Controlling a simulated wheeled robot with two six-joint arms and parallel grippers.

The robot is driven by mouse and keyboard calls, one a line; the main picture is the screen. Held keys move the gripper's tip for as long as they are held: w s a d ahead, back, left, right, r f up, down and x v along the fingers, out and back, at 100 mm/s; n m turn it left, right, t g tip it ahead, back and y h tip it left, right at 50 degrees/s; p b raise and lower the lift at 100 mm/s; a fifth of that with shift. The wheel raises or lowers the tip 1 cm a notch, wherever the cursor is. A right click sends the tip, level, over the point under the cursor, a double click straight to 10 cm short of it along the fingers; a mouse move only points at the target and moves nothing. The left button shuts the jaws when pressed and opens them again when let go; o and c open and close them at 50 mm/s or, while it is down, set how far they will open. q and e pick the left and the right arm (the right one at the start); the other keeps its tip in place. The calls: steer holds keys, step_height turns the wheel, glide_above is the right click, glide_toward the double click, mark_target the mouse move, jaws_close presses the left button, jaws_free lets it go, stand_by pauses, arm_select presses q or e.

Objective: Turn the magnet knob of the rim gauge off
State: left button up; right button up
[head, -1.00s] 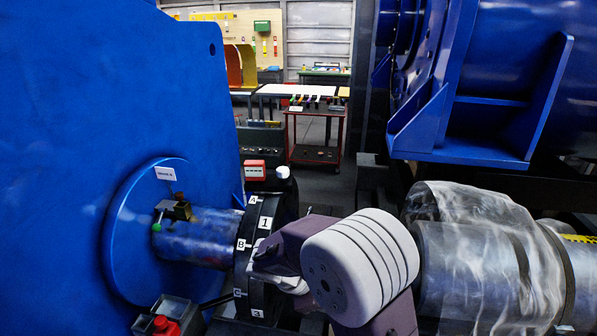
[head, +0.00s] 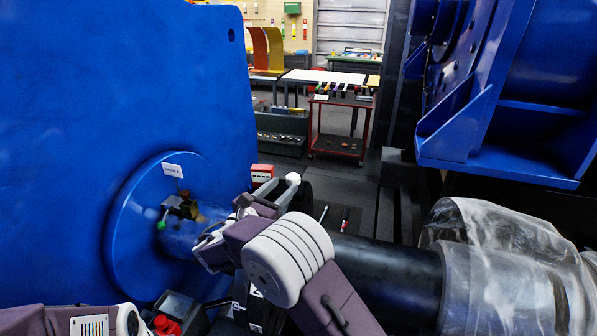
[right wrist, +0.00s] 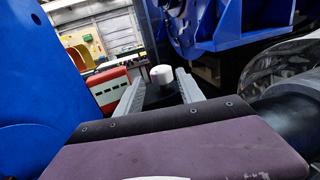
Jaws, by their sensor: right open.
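A white round knob (right wrist: 162,75) on a dark stem shows in the right wrist view, beyond and between the two open fingers of my right gripper (right wrist: 158,90). In the head view the white knob (head: 293,179) shows at the far end of this gripper (head: 265,192). The fingers are apart, and I see nothing held. I cannot tell whether the fingers touch the knob. A red box with a white label (head: 262,173) stands just left of the knob; it also shows in the right wrist view (right wrist: 110,90). The rest of the gauge body is hidden. My left gripper's fingers are not in view.
A big blue housing (head: 110,100) fills the left. A small block with a green ball (head: 178,209) sits on the shaft there. A dark shaft (head: 385,265) and a plastic-wrapped cylinder (head: 500,250) lie at right. A red cart (head: 338,135) stands behind.

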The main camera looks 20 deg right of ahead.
mark_target(298, 175)
steer(key=p+x, duration=0.1)
steer(key=x, duration=0.4)
steer(key=p+x, duration=0.1)
steer(key=x, duration=0.2)
steer(key=shift+w+d+f+p, duration=0.2)
steer(key=shift+d+f+p, duration=0.1)
steer(key=shift+w+d, duration=0.15)
jaws_close()
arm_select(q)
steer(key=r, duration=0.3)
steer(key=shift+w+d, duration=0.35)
